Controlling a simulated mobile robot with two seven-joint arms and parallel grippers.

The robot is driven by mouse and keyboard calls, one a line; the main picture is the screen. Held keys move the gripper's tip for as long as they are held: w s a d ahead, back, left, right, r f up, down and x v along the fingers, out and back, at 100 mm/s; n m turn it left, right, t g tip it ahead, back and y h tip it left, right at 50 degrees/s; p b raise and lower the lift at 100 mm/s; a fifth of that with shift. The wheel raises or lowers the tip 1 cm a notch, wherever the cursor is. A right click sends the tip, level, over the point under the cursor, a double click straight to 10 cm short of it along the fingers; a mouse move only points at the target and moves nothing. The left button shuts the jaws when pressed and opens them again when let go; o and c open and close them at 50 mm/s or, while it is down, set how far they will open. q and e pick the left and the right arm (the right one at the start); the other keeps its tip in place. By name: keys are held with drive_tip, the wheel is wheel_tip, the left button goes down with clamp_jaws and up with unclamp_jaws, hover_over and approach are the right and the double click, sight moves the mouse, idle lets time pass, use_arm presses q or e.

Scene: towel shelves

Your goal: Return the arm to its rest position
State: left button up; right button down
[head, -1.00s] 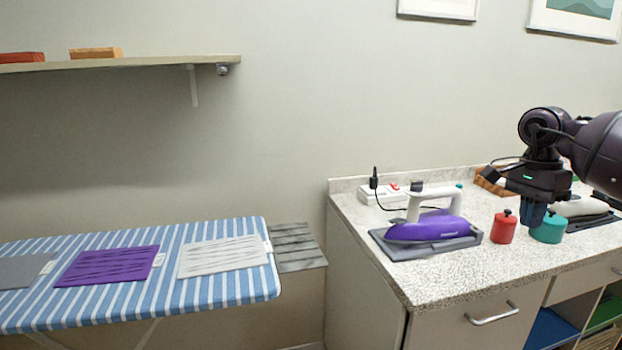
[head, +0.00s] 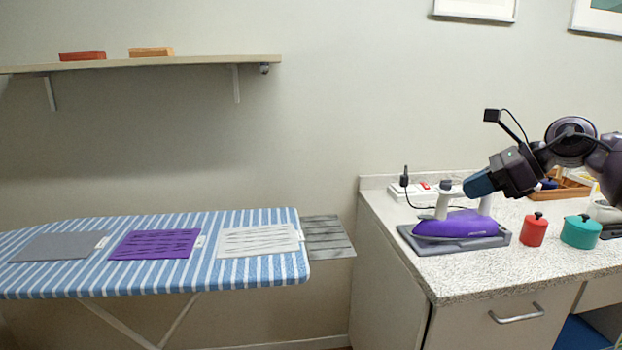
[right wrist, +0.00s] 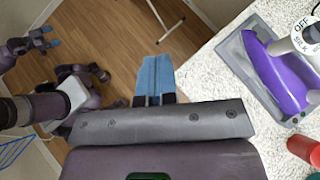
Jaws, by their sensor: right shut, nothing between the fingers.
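My right gripper (head: 478,184) is in the head view at the right, pointing left in front of the iron's handle, with its blue fingers together and nothing held. The right wrist view shows the same shut fingers (right wrist: 155,72) with wood floor beyond them. My right arm comes in from the right edge, bent above the counter. In the right wrist view, part of my left arm and what looks like its gripper (right wrist: 50,40) show at the left, too small to tell whether open. The left gripper is not in the head view.
A purple iron (head: 455,224) stands on a grey pad on the speckled counter (head: 470,275), beside a red canister (head: 533,231) and a teal pot (head: 580,232). A striped ironing board (head: 200,279) holds flat cloths at left. A wall shelf (head: 200,61) hangs above.

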drive_tip(key=a+f+m+t+y, duration=0.2)
drive_tip(key=a+m+t+y, duration=0.3)
drive_tip(key=a+m, duration=0.45)
drive_tip(key=s+d+f+m+t+h+p, duration=0.1)
drive_tip(key=s+f+m+t+h, duration=0.25)
drive_tip(key=f+m, duration=0.75)
drive_tip(key=s+f+m+t+h+p, duration=0.1)
drive_tip(key=s+f+m+t+h, duration=0.25)
drive_tip(key=f+m, duration=0.75)
drive_tip(key=s+f+m+g+h, duration=0.2)
drive_tip(key=s+f+m, duration=0.3)
drive_tip(key=s, duration=0.4)
drive_tip(key=s+d+f+m+g+h, duration=0.1)
drive_tip(key=s+f+m+g+h, duration=0.1)
drive_tip(key=s+f+m, duration=0.3)
drive_tip(key=s+d+f+m+g+h+p, duration=0.1)
drive_tip(key=s+f+m+g+h, duration=0.1)
drive_tip(key=s+f+m, duration=0.3)
drive_tip(key=s+f+h, duration=0.1)
drive_tip(key=s+f, duration=0.3)
drive_tip(key=s, duration=0.5)
drive_tip(key=shift+s+d+f, duration=0.15)
drive_tip(key=shift+s+f, duration=0.15)
drive_tip(key=shift+s, duration=0.05)
